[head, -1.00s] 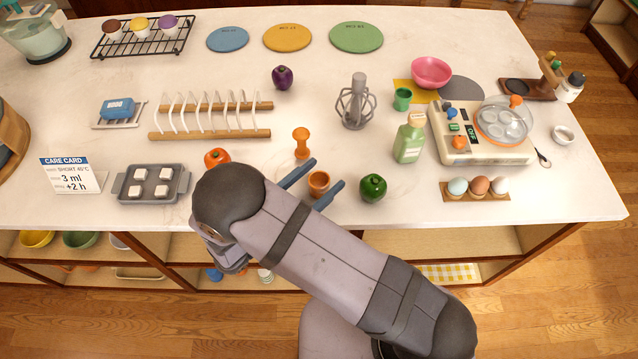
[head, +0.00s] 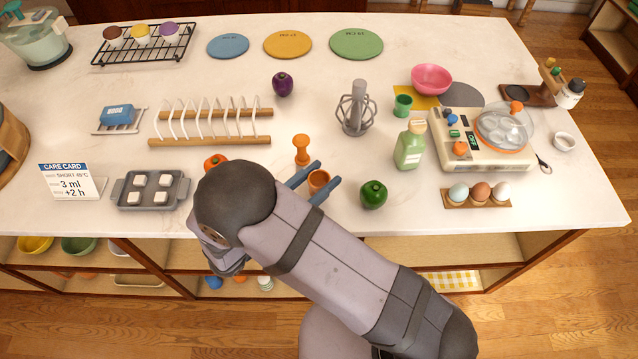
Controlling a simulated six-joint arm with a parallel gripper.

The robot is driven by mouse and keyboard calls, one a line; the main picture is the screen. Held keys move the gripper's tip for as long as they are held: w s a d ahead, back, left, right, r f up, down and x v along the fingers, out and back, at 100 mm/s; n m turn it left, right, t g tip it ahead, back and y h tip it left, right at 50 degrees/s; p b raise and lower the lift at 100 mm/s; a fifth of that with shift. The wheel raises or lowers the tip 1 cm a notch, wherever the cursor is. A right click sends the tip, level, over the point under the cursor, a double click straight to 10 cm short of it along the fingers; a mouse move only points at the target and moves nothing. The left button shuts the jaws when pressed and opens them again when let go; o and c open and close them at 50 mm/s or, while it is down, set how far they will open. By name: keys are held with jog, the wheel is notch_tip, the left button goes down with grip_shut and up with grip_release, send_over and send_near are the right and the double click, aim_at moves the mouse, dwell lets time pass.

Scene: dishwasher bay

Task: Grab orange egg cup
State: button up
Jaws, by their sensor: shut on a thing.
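The orange egg cup (head: 319,181) is on the near part of the counter, in the middle of the head view. My gripper (head: 316,181) has its two blue fingers on either side of it and is shut on it. The cup looks upright, with its open top showing; its lower part is hidden by a finger and my arm. I cannot tell whether its base touches the counter.
An orange spindle-shaped piece (head: 302,150) stands just behind the fingers. A green pepper (head: 373,195) is close to the right, and a red-orange vegetable (head: 215,162) is partly hidden behind my arm. A green bottle (head: 410,145) stands farther right. The counter's front edge is near.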

aim_at(319, 184)
jog(key=shift+r+b, duration=0.5)
jog(key=shift+r, duration=3.1)
